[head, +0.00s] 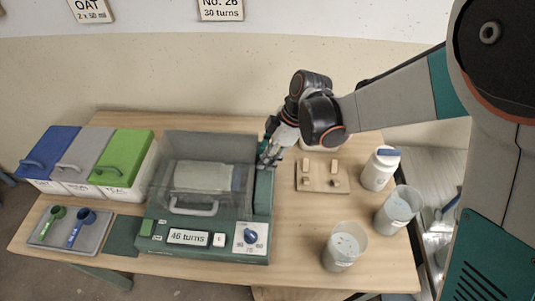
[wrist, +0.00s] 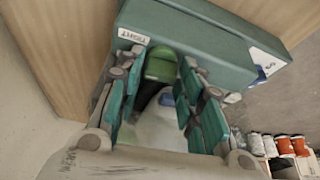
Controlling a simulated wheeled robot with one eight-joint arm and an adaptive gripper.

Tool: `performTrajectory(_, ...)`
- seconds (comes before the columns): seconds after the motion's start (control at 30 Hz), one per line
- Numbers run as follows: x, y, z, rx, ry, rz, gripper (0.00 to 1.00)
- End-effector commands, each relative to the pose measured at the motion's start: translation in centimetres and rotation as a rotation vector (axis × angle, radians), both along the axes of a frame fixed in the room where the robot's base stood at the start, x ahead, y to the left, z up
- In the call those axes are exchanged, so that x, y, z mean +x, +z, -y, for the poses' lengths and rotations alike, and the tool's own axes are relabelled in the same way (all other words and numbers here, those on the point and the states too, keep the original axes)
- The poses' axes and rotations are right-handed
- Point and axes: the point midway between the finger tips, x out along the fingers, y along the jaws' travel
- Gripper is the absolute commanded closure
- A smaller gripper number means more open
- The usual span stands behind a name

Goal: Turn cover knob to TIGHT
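The green machine (head: 210,228) stands on the table with a clear cover (head: 190,180) over a pale block. A green housing (head: 264,192) rises at its right side and also fills the top of the wrist view (wrist: 200,40). A white TIGHT label (wrist: 133,37) is on its face there. A brighter green knob (wrist: 161,64) sticks out of that face, below and right of the label. My gripper (head: 268,152) is at the housing's upper right. In the wrist view its fingers (wrist: 158,85) are apart, either side of the knob, with narrow gaps showing. The knob's pointer is not clear.
The machine's front has a "46 turns" display (head: 189,237) and a blue dial (head: 250,236). Lidded bins (head: 85,160) and a scoop tray (head: 70,228) are at left. A wooden board (head: 322,180), a white bottle (head: 379,169) and two buckets (head: 344,246) (head: 397,210) stand at right.

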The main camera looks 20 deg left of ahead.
Motion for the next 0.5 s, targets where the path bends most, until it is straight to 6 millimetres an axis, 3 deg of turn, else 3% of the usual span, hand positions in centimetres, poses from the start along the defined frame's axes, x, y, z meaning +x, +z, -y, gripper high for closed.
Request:
performTrajectory(0.03,0.00,0.01,0.00,0.000,0.000,0.000,0.86)
performTrajectory(0.1,0.01,0.01,0.01,0.000,0.000,0.000,0.96)
performTrajectory(0.3,-0.02,-0.01,0.01,0.001,-0.020,0.001,0.96)
performTrajectory(0.5,-0.14,-0.10,0.09,-0.001,-0.190,0.003,0.96)
